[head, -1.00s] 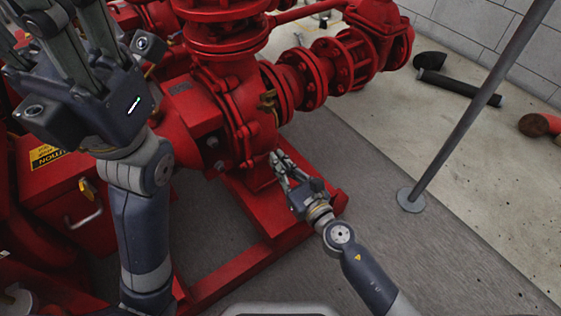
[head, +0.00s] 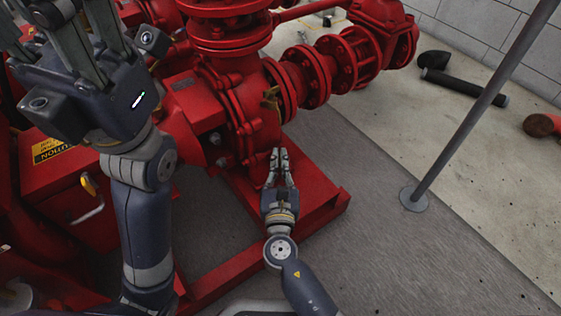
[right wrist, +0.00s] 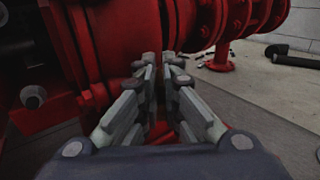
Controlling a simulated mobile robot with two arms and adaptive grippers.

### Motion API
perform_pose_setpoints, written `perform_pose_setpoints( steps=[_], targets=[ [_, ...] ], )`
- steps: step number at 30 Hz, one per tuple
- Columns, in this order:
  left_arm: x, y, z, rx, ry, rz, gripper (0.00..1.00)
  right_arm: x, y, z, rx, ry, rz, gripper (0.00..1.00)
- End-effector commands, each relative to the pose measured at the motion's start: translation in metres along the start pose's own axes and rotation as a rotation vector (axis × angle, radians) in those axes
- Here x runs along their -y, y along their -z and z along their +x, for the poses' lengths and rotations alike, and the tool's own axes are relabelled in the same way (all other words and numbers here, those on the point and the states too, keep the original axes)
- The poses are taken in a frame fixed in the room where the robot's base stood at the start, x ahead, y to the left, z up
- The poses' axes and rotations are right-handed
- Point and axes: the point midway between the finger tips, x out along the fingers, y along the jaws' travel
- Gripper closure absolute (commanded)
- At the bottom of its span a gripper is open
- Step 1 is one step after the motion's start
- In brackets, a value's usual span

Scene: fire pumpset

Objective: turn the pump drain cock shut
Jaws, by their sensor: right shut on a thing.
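My right gripper (head: 279,157) is at the lower front of the red pump casing (head: 240,110), above the red base frame. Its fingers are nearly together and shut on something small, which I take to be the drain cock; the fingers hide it. In the right wrist view the fingertips (right wrist: 165,66) meet just beside the red casing, with only a narrow gap between them. My left gripper (head: 65,40) is raised close to the camera at the upper left, its fingertips cut off by the picture edge. A brass cock or lever (head: 271,97) shows higher on the casing, apart from both grippers.
A red base frame (head: 318,212) runs under the pump. A grey post (head: 465,120) stands on the floor to the right. A black pipe (head: 465,87) lies by the wall. A red box with a caution label (head: 52,150) is at left.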

Motion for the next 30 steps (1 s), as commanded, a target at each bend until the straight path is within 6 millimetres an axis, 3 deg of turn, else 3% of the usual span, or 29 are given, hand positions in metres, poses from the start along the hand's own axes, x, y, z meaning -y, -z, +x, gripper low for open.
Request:
perform_pose_setpoints(
  steps=[19,22,30],
  targets=[
    [-0.0003,0.0032,0.0029,-0.013,-0.001,0.001,0.60,0.0002,0.0008,0.0000,-0.001,0.055,-0.001,1.00],
    [-0.0002,0.0020,0.0023,-0.009,0.000,0.000,0.60,0.0002,0.0008,0.0000,-0.001,0.055,-0.001,0.74],
    [-0.0001,-0.0002,0.0011,-0.004,0.000,0.000,0.60,-0.0003,0.0002,0.0003,0.000,0.053,-0.001,0.74]
  ],
)
